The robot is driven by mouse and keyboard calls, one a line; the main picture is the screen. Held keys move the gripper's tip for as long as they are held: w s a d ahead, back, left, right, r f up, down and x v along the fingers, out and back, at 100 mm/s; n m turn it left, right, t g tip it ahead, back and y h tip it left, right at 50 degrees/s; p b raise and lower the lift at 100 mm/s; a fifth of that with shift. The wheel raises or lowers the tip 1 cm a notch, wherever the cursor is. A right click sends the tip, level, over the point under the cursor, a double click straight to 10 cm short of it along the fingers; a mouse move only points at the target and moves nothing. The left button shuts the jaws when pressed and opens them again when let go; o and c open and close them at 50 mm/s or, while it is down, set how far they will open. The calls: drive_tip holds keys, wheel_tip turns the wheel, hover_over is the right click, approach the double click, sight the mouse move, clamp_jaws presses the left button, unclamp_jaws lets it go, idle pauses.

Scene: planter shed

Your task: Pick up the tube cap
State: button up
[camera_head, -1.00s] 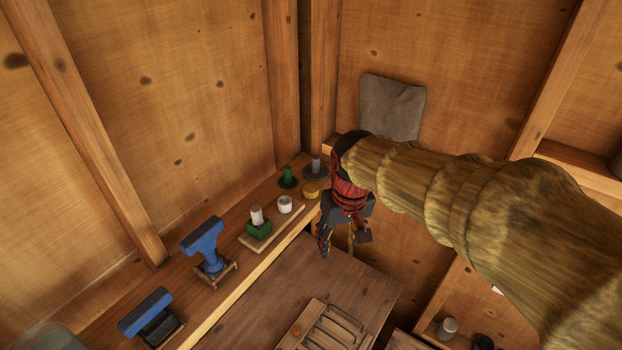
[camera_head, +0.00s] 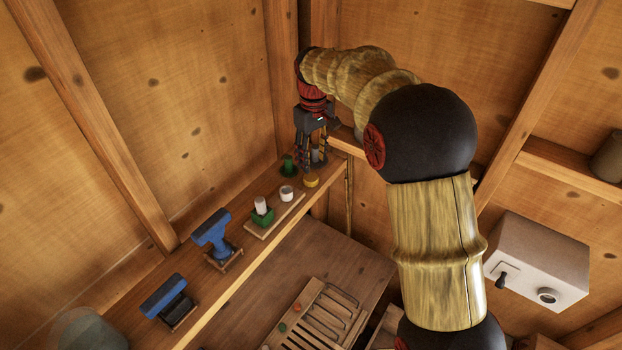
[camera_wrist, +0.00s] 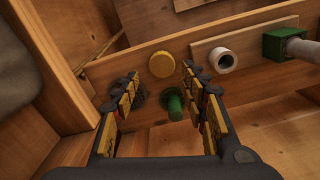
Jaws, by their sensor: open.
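Which piece is the tube cap is not certain. A round yellow cap-like piece (camera_head: 311,181) lies on the shelf, and it shows in the wrist view (camera_wrist: 162,64) just beyond my fingertips. A short hollow white cylinder (camera_head: 286,194) stands on a small board, also in the wrist view (camera_wrist: 223,60). My gripper (camera_head: 311,165) is open and points down over the shelf's far end. In the wrist view, my gripper (camera_wrist: 164,88) has a green peg (camera_wrist: 175,105) between its fingers in the picture.
A green block (camera_head: 263,218) holding a white tube (camera_head: 261,204) shares the small board (camera_head: 272,221). Blue-topped tools (camera_head: 211,233) stand nearer along the shelf. Wooden walls and a post close in the corner behind my gripper. A slatted rack (camera_head: 318,318) lies below.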

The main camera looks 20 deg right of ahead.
sight(312, 178)
wheel_tip(312, 178, down, 2)
drive_tip(key=shift+w+f, duration=0.1)
drive_tip(key=shift+a+f+p, duration=0.15)
drive_tip(key=shift+f+p, duration=0.25)
drive_tip(key=shift+f, duration=2.05)
drive_tip(key=shift+c, duration=0.4)
drive_tip(key=c, duration=0.5)
